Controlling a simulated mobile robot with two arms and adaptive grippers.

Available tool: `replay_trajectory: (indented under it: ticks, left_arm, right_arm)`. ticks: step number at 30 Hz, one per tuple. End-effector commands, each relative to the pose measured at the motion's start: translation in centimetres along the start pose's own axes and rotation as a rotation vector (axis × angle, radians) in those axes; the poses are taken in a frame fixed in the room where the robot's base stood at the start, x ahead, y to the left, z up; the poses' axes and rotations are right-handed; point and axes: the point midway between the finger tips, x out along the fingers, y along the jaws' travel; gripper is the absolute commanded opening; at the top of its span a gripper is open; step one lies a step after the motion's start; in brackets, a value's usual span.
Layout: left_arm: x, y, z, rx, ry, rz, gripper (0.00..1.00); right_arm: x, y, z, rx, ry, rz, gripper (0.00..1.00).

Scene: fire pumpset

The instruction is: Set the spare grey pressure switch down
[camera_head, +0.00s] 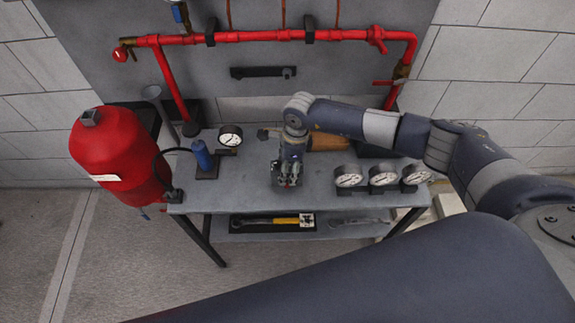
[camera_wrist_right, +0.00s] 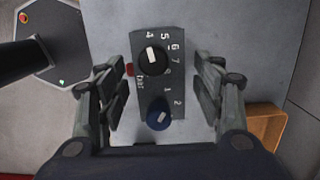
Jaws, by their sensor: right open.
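The grey pressure switch (camera_wrist_right: 178,48) shows in the right wrist view as a dark grey box with a black knob, a blue knob and white numbers. It appears to rest on the grey workbench (camera_head: 240,187). My right gripper (camera_wrist_right: 163,78) is open, with one finger on each side of the switch and visible gaps between. In the head view my right gripper (camera_head: 287,177) points down at the middle of the bench and mostly hides the switch. My left gripper is in neither view.
Several round gauges (camera_head: 383,178) stand at the bench's right; another gauge (camera_head: 230,136) and a blue cylinder (camera_head: 202,154) stand left. A red tank (camera_head: 112,150) is beside the bench. Red pipes (camera_head: 260,36) run behind. A brown block (camera_head: 330,142) lies behind the gripper. The front-left bench top is clear.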

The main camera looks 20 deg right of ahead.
Motion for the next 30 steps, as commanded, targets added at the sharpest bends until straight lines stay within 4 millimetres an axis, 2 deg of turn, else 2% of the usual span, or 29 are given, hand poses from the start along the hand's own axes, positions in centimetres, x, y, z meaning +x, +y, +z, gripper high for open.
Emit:
replay_trajectory:
  ticks: [3,5,8,15,21,25,30]
  left_arm:
    - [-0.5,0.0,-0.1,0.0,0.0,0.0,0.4]
    - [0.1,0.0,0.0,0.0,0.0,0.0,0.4]
    - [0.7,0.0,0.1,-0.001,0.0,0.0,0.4]
    - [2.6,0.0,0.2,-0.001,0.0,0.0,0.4]
    - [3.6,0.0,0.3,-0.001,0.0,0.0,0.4]
    - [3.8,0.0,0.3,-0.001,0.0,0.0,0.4]
    - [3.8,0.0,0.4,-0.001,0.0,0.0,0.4]
  right_arm:
    - [-0.5,0.0,0.1,0.0,0.0,0.0,0.61]
    - [-0.8,-0.1,0.0,0.0,-0.002,-0.002,0.61]
    - [-2.3,-0.2,0.0,-0.002,-0.003,-0.004,0.61]
    - [-7.4,-0.2,0.0,-0.002,-0.003,-0.007,0.61]
    - [-10.8,-0.1,0.0,-0.001,-0.001,-0.004,0.61]
    - [-11.9,-0.1,0.0,0.0,0.0,-0.001,0.61]
    - [-12.3,0.0,0.0,0.0,0.0,-0.001,0.61]
